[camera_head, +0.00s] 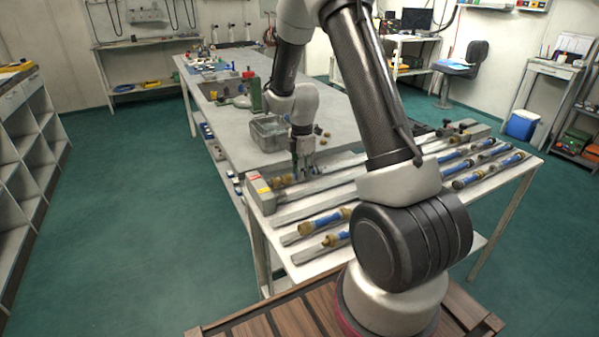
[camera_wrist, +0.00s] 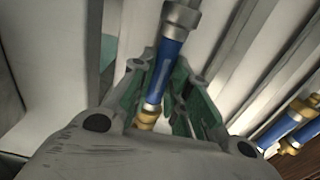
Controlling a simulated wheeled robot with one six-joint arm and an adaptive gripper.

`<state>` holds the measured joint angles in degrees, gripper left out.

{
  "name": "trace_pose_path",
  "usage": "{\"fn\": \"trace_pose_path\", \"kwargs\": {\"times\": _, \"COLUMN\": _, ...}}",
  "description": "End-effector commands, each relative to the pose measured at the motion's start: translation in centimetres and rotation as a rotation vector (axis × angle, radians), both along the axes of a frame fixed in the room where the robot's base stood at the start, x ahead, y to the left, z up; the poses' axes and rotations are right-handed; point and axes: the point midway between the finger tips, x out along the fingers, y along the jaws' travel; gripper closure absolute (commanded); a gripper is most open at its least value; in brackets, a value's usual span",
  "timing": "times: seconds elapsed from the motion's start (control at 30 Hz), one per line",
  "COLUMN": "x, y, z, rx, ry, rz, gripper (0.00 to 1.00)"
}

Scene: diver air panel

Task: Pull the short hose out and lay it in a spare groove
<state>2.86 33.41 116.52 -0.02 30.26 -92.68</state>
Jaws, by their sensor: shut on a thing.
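My gripper (camera_head: 305,168) points down over the left end of the hose rack, beside the end block (camera_head: 259,192) with red and yellow labels. Whether this hose is seated or free cannot be told. A brass fitting (camera_head: 283,180) shows between the block and my gripper. Other blue-sleeved hoses lie in pale grooves, such as one at the front (camera_head: 325,220).
A grey metal bin (camera_head: 268,133) stands just behind my gripper, with small brass pieces beside it. More hoses (camera_head: 490,170) lie at the rack's right. In the wrist view, neighbouring blue hoses (camera_wrist: 290,125) lie at lower right, and bare groove strips run between.

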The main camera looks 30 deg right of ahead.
Motion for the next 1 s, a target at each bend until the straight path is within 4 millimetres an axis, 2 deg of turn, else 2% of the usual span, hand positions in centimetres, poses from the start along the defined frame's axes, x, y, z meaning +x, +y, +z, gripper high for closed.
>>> {"fn": "trace_pose_path", "kwargs": {"times": 0.53, "x": 0.1, "y": -0.7, "z": 0.2, "rx": 0.0, "ry": -0.002, "rz": 0.0, "gripper": 1.0}}
{"fn": "trace_pose_path", "kwargs": {"times": 1.0, "x": 0.1, "y": -0.7, "z": 4.2, "rx": 0.0, "ry": -0.003, "rz": 0.0, "gripper": 1.0}}
